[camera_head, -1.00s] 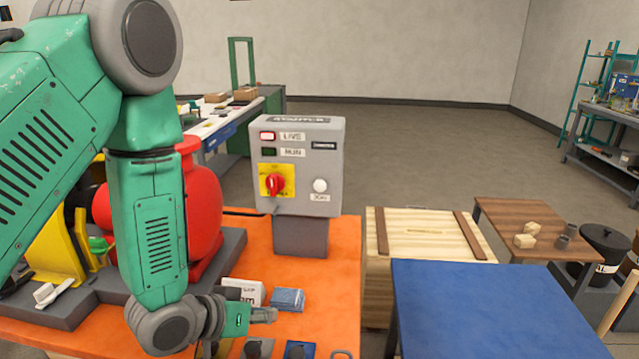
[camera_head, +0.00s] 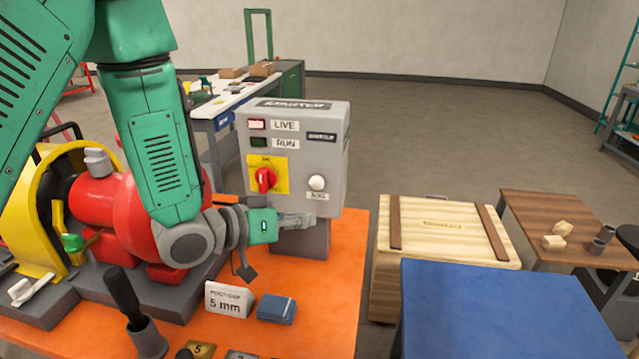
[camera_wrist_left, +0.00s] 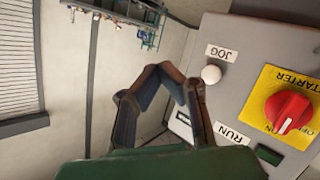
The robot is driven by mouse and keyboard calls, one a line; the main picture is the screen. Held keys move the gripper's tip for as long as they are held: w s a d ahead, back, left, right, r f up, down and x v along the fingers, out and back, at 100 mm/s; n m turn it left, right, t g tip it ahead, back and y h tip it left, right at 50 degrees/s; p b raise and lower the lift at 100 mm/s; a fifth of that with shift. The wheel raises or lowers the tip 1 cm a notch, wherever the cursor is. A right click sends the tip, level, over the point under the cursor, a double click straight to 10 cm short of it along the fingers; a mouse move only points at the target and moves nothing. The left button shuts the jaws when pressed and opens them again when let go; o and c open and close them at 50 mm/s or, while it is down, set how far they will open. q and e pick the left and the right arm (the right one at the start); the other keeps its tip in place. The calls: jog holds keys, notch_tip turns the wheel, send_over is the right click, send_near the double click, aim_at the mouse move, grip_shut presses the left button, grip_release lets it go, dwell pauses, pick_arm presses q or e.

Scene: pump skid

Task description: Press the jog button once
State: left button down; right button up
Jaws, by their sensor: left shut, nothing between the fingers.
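The grey starter box (camera_head: 335,150) stands on a grey post on the orange table. Its white round jog button (camera_head: 317,183) is at the lower right of the front face, above a JOG label. My left gripper (camera_head: 312,219) is shut and empty, just below the jog button and label in the head view. My right gripper is not in view.
A red switch (camera_head: 264,179) on a yellow plate sits left of the button. The LIVE lamp (camera_head: 257,125) looks lit red; the RUN lamp (camera_head: 259,143) is dark. A red pump (camera_head: 100,200) stands left. A wooden crate (camera_head: 440,230) and blue tabletop (camera_head: 500,310) are right.

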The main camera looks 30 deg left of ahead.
aim_at(317, 183)
pick_arm(q)
jog(key=w+a, duration=0.3)
jog(key=w, duration=0.5)
jog(key=shift+w+a+f+p, duration=0.2)
jog(key=shift+w+a+p, duration=0.1)
jog(key=shift+w, duration=0.1)
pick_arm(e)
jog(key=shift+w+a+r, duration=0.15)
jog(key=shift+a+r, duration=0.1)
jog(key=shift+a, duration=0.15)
pick_arm(q)
jog(key=shift+d, duration=0.15)
jog(key=shift+d+r, duration=0.1)
jog(key=shift+d, duration=0.25)
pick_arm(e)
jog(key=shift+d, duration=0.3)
pick_arm(q)
jog(key=shift+a, duration=0.3)
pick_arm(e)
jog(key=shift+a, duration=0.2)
pick_arm(q)
jog(key=shift+w, duration=0.15)
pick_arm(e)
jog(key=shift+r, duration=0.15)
